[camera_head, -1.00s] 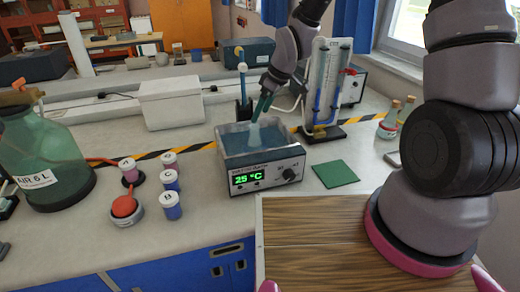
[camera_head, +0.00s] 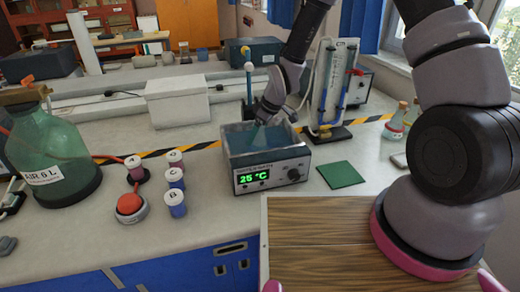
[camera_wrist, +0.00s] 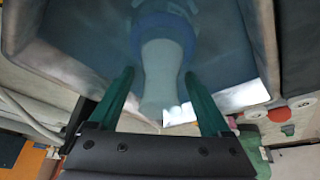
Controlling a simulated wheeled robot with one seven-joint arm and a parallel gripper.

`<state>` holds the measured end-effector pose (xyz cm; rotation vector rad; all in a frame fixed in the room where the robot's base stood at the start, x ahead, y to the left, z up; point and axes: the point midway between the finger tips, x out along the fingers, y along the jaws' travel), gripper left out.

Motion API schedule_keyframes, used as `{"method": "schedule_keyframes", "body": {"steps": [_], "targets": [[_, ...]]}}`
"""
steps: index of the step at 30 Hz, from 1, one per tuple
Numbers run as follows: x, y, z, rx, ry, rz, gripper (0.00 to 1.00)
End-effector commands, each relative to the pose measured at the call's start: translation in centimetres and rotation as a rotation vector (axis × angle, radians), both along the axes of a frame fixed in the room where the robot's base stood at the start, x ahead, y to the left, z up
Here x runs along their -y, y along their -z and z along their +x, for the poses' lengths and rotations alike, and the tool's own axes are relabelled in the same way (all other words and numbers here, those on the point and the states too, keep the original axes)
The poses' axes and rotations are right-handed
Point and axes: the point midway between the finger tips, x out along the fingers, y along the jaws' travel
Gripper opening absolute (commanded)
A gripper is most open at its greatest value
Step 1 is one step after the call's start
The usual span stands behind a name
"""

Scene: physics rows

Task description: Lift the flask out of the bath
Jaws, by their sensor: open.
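The water bath (camera_head: 270,176) is a grey-framed box with clear upper walls and a green 25 °C display, standing on the bench. My gripper (camera_wrist: 161,82) is open, its two green fingers on either side of the pale neck of the flask (camera_wrist: 162,62), with gaps visible between neck and fingers. The flask's wider bluish body lies beyond, inside the bath. In the head view my gripper (camera_head: 262,126) reaches down into the bath, and the flask is hard to make out there.
A green square pad (camera_head: 341,174) lies right of the bath. A glass-tube stand (camera_head: 330,95) is close behind at right. Lidded jars (camera_head: 174,180) and a large green bottle (camera_head: 52,155) stand at left. A white box (camera_head: 177,102) is behind.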

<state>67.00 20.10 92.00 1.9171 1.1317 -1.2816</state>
Motion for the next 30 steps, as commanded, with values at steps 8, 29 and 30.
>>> {"method": "schedule_keyframes", "body": {"steps": [8,29,30], "targets": [[0.02,-0.04,0.0,0.0,0.0,0.0,0.32],[0.09,0.0,-0.04,-0.001,0.001,-0.002,0.0],[0.09,0.0,-0.04,-0.001,0.001,-0.002,0.0]]}}
